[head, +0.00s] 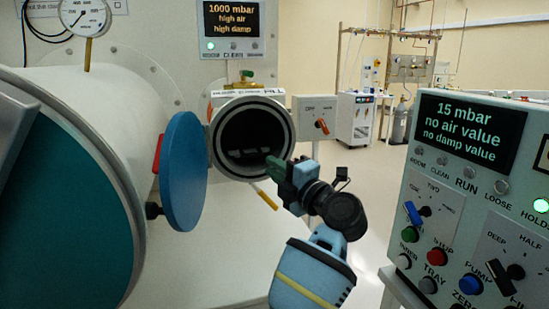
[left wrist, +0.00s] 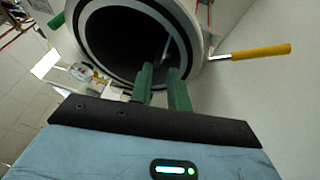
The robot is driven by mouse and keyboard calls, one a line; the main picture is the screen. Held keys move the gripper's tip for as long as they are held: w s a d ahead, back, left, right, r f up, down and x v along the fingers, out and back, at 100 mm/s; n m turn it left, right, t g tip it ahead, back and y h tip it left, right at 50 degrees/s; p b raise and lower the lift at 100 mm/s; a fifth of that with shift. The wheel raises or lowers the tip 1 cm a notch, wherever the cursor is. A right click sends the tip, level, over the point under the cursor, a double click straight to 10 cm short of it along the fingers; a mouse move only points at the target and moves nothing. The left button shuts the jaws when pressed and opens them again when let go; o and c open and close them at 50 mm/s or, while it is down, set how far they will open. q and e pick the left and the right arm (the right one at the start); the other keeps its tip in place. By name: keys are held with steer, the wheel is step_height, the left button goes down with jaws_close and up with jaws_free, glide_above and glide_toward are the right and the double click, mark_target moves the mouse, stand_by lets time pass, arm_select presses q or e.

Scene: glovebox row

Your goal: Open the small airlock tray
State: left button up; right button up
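The small airlock (head: 223,160) is a round white chamber with its blue door (head: 184,172) swung open to the left. Its dark mouth faces me. Faint grey shapes (head: 250,155) inside may be the tray, but it is too dark to tell. My left gripper (head: 277,172) has green fingers at the lower right rim of the mouth. In the left wrist view the fingers (left wrist: 162,88) stand a little apart with nothing seen between them, in front of the opening (left wrist: 140,38). I cannot tell if they touch anything. My right gripper is out of view.
A yellow-handled lever (head: 266,198) sticks out below the mouth. A large cylindrical chamber (head: 90,120) fills the left. A control panel (head: 470,180) reading 15 mbar stands close on the right. A display (head: 233,25) reading 1000 mbar hangs above the airlock. Floor shows beyond the arm.

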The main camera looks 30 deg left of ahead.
mark_target(256, 155)
arm_select(q)
steer(key=x, duration=0.8)
steer(key=shift+s+r+p, duration=0.1)
steer(key=shift+s+p, duration=0.05)
steer(key=shift+p, duration=0.2)
steer(key=shift+c, duration=0.2)
jaws_close()
